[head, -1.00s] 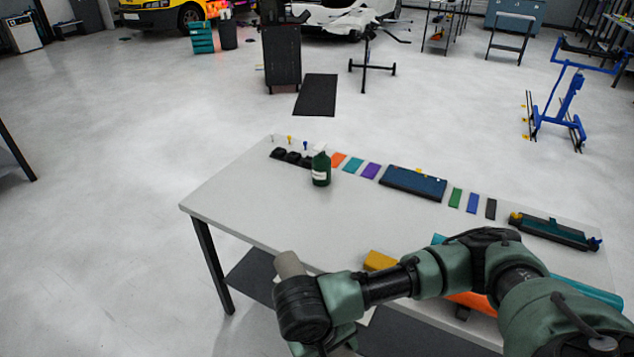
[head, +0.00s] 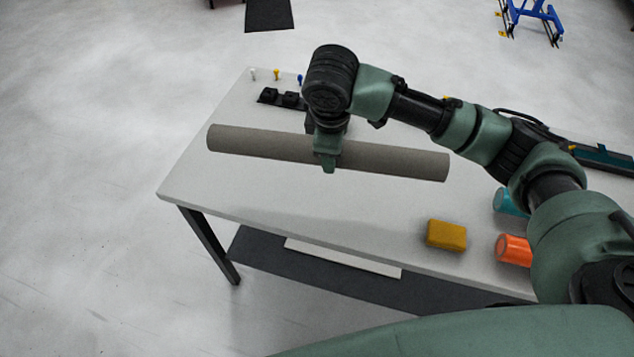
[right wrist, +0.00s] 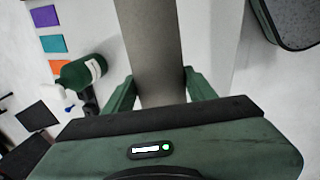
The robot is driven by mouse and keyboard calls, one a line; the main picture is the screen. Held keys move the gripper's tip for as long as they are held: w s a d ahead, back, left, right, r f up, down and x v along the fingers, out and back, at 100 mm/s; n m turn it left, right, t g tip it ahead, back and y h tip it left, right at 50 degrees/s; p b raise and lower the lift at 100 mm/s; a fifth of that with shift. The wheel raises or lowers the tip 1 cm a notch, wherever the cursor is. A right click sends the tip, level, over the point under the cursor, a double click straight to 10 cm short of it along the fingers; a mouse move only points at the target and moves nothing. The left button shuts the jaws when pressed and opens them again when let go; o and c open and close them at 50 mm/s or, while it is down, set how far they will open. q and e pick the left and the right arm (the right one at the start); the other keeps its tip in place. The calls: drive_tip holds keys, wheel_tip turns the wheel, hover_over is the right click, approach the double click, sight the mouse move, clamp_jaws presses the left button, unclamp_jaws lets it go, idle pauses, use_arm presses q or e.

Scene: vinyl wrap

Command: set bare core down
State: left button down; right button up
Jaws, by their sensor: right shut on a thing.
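A bare grey-brown core (head: 395,161), a long tube, is held level above the white table (head: 200,185) in the head view. My right gripper (head: 327,160) is shut around it near its middle. A shadow lies on the table below the core, and the core is apart from the tabletop. In the right wrist view the core (right wrist: 152,50) runs between the two fingers of my gripper (right wrist: 160,95). My left gripper is not in view.
A yellow block (head: 446,235) and the ends of an orange roll (head: 514,250) and a teal roll (head: 508,201) lie on the table's right. Black holders (head: 280,97) stand at the back. A green bottle (right wrist: 80,74) shows in the right wrist view. The front-left tabletop is clear.

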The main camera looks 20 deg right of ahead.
drive_tip(key=w+r+n+y+b, duration=0.2)
drive_tip(key=w+r+n, duration=0.3)
drive_tip(key=w+n, duration=0.2)
hover_over(320, 174)
drive_tip(key=s, duration=0.1)
drive_tip(key=shift+n, duration=0.3)
drive_tip(key=f, duration=1.4)
drive_tip(key=shift+s+d, duration=0.1)
drive_tip(key=shift+s, duration=0.1)
drive_tip(key=shift+f+p, duration=0.3)
drive_tip(key=shift+f, duration=2.25)
drive_tip(key=o, duration=1.6)
drive_tip(key=v, duration=1.2)
drive_tip(key=shift+s, duration=0.15)
